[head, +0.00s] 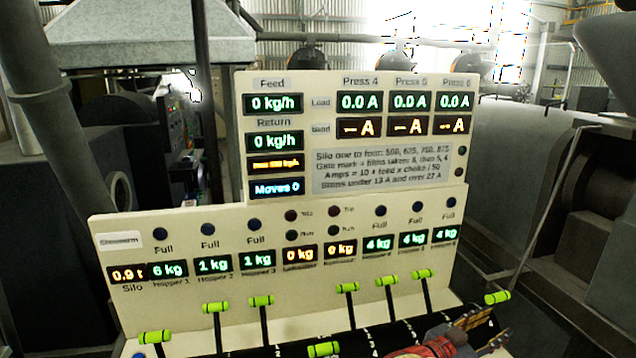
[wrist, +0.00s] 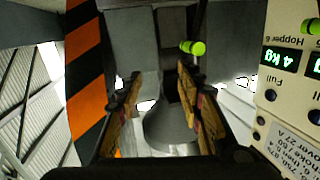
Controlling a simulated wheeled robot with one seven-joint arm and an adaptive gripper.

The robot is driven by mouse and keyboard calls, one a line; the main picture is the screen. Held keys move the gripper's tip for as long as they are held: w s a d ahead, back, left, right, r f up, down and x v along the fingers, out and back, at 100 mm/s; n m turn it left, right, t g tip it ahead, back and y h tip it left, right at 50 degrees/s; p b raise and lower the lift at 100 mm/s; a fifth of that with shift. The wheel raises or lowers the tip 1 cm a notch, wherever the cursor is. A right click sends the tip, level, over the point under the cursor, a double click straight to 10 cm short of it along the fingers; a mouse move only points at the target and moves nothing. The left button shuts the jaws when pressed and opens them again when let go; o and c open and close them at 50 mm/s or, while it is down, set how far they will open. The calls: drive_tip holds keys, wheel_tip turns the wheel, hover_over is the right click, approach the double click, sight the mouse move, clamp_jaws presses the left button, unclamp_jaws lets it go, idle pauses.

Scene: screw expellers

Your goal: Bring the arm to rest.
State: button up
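My gripper (head: 486,331) shows at the bottom right of the head view, in front of the lower right part of the control panel (head: 290,232). In the wrist view my gripper (wrist: 158,108) has its two brown-padded fingers apart, with nothing between them. A lever with a green handle (head: 497,298) stands close beside the gripper in the head view. A green handle (wrist: 193,48) also shows past the right finger in the wrist view. I cannot tell whether the gripper touches any lever. Most of my arm is outside the head view.
Several green-handled levers, such as one at the left (head: 155,337), stick up along the panel's lower edge. The upper display board (head: 350,135) rises behind them. Large grey machinery (head: 510,160) stands at the right. An orange-and-black striped post (wrist: 85,75) is at the left of the wrist view.

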drive_tip(key=w+a+r+n+t+y, duration=0.3)
drive_tip(key=w+a+r+t+y, duration=0.15)
drive_tip(key=a, duration=0.25)
drive_tip(key=w+a+r+n+t+y, duration=0.3)
drive_tip(key=w+a+y, duration=0.15)
drive_tip(key=a, duration=0.25)
drive_tip(key=s+a+r+n+y, duration=0.1)
drive_tip(key=s+a+n+y, duration=0.5)
drive_tip(key=a, duration=0.4)
drive_tip(key=s+f+n+g, duration=0.1)
drive_tip(key=s+f+g, duration=0.2)
drive_tip(key=s, duration=0.9)
drive_tip(key=s+f+n+g+y, duration=0.1)
drive_tip(key=s+f+g, duration=0.3)
drive_tip(key=s, duration=0.8)
drive_tip(key=shift+s+a+f+g, duration=0.15)
drive_tip(key=shift+a+g, duration=0.25)
drive_tip(key=shift+g, duration=0.25)
drive_tip(key=shift+a, duration=0.1)
drive_tip(key=shift+c, duration=0.9)
